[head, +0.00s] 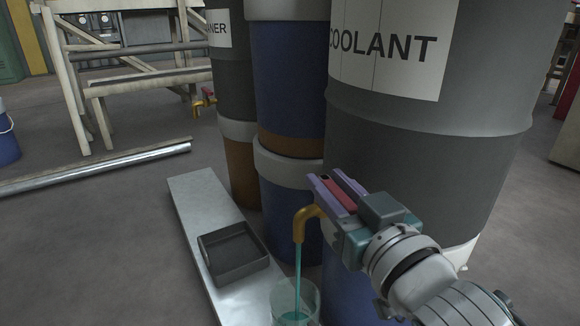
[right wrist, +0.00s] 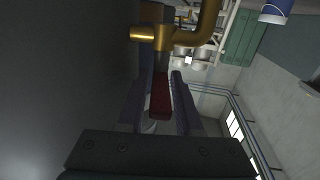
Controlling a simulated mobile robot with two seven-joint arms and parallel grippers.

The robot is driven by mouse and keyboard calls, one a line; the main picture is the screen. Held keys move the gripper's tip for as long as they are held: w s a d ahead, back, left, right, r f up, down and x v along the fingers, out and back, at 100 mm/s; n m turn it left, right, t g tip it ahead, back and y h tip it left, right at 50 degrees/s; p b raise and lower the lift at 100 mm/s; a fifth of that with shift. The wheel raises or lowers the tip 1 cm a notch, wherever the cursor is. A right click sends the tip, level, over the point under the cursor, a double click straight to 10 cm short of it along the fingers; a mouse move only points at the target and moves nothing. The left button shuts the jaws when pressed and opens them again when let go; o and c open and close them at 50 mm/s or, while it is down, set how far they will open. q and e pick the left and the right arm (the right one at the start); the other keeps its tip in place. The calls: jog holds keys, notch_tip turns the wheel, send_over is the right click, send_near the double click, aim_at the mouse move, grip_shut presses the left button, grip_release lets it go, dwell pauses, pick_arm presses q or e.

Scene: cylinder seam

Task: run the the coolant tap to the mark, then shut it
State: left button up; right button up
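The grey coolant drum (head: 425,90), with a white COOLANT label (head: 385,45), stands at the right in the head view. Its brass tap (head: 302,222) has a red lever (head: 338,194), which also shows in the right wrist view (right wrist: 160,98). A thin teal stream (head: 298,265) runs from the spout into a clear vessel (head: 312,300) below. Teal liquid shows in the vessel, whose bottom is cut off by the frame edge; I cannot make out a mark. My right gripper (head: 336,190) has its purple fingers closed on either side of the lever. My left gripper is out of view.
A dark empty tray (head: 234,260) sits on a pale metal strip (head: 195,190) left of the tap. Other drums (head: 290,90) stand close behind, one with its own red-handled tap (head: 205,100). A metal bar (head: 100,168) lies on open floor at left.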

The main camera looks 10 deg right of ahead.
grip_shut()
dwell(1.2)
